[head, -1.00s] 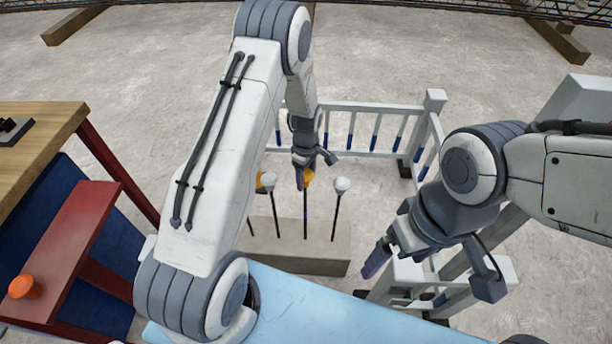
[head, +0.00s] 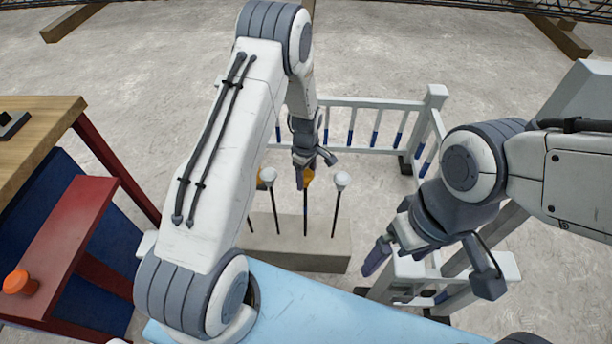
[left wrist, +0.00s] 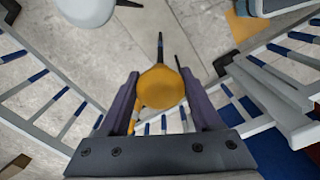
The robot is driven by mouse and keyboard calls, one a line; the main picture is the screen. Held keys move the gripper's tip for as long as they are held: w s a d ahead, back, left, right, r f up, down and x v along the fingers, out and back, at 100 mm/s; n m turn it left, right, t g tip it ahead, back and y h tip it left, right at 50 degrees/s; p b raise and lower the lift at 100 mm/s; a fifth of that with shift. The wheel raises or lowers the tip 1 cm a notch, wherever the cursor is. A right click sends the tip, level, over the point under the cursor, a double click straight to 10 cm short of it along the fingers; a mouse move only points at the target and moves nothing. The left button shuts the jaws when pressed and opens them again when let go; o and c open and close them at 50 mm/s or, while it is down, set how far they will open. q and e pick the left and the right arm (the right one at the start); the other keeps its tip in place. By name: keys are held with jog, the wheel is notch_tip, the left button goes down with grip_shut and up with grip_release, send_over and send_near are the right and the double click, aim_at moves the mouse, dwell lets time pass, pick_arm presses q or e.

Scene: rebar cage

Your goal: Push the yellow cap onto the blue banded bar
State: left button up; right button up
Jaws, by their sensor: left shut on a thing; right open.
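The yellow cap (head: 309,178) is held between the fingers of my left gripper (head: 311,170). It also shows in the left wrist view (left wrist: 160,88), with a finger on each side. The bar with the blue band (head: 305,212) stands upright in the concrete block, directly below the cap in the head view. The cap and gripper hide its top, so I cannot tell how far the cap sits on it. My right gripper (head: 385,250) is open and empty, to the right of the block.
The concrete block (head: 290,252) holds the bars. White railings (head: 365,106) stand behind. An orange cap (head: 18,283) sits on the red shelf (head: 62,235).

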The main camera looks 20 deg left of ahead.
aim_at(306, 173)
pick_arm(q)
jog(key=shift+f, duration=0.3)
jog(key=o, duration=1.4)
jog(key=shift+r, duration=0.15)
notch_tip(306, 173, up, 10)
jog(key=shift+r+p, duration=0.15)
jog(key=shift+p, duration=0.3)
